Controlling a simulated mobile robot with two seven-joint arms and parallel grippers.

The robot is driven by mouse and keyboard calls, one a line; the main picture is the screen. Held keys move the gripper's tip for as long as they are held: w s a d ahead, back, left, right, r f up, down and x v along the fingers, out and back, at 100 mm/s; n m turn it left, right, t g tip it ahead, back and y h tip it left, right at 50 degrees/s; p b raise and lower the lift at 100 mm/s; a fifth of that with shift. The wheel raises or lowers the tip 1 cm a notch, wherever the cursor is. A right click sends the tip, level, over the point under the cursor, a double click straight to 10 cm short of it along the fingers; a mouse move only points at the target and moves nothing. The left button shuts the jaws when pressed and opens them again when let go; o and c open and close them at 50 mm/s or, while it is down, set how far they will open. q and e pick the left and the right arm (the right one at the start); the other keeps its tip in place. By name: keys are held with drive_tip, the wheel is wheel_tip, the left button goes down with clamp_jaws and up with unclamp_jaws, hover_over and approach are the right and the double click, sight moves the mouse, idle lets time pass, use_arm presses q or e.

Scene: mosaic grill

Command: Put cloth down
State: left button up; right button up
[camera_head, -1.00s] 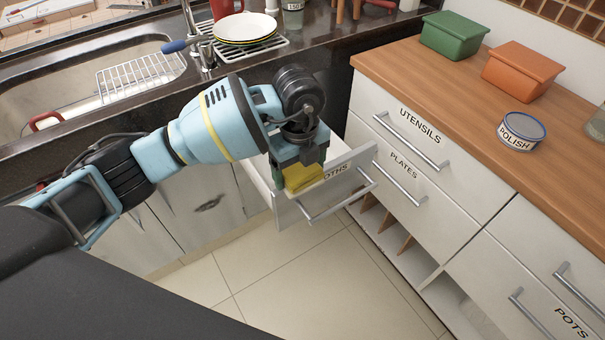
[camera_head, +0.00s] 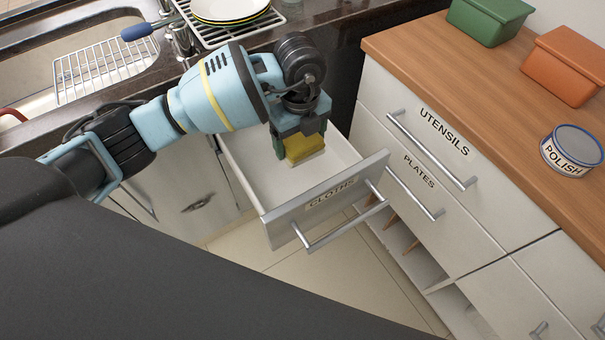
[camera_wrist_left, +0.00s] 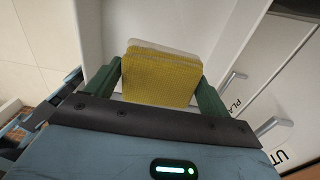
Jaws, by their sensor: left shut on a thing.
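A yellow cloth (camera_head: 304,149) is held in my left gripper (camera_head: 300,150), which points down over the open drawer labelled CLOTHS (camera_head: 330,196). In the left wrist view the cloth (camera_wrist_left: 160,78) shows as a folded yellow pad with a pale edge, between the two green fingers. The white drawer interior (camera_wrist_left: 205,25) lies below and around it. The drawer looks otherwise empty where I can see it. I cannot tell whether the cloth touches the drawer floor. My right gripper is not in view.
The UTENSILS and PLATES drawers (camera_head: 430,150) are shut at the right. The wooden counter holds a POLISH tin (camera_head: 571,150), a green box (camera_head: 490,20) and an orange box (camera_head: 567,65). A sink with a wire rack (camera_head: 105,68) and stacked plates (camera_head: 230,8) are behind.

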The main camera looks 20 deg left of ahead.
use_arm(q)
drive_tip(key=shift+s+d+f+b, duration=0.1)
drive_tip(key=shift+s+f+b, duration=0.25)
drive_tip(key=shift+f, duration=0.85)
drive_tip(key=shift+w+f+b, duration=0.1)
drive_tip(key=shift+f+b, duration=0.15)
drive_tip(key=shift+b, duration=0.05)
drive_tip(key=shift+w, duration=0.1)
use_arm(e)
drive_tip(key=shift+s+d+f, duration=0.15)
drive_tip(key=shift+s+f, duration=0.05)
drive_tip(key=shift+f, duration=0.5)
use_arm(q)
wheel_tip(320, 180, down, 5)
drive_tip(key=shift+r, duration=0.1)
drive_tip(key=shift+f+b, duration=0.3)
drive_tip(key=shift+f, duration=2.05)
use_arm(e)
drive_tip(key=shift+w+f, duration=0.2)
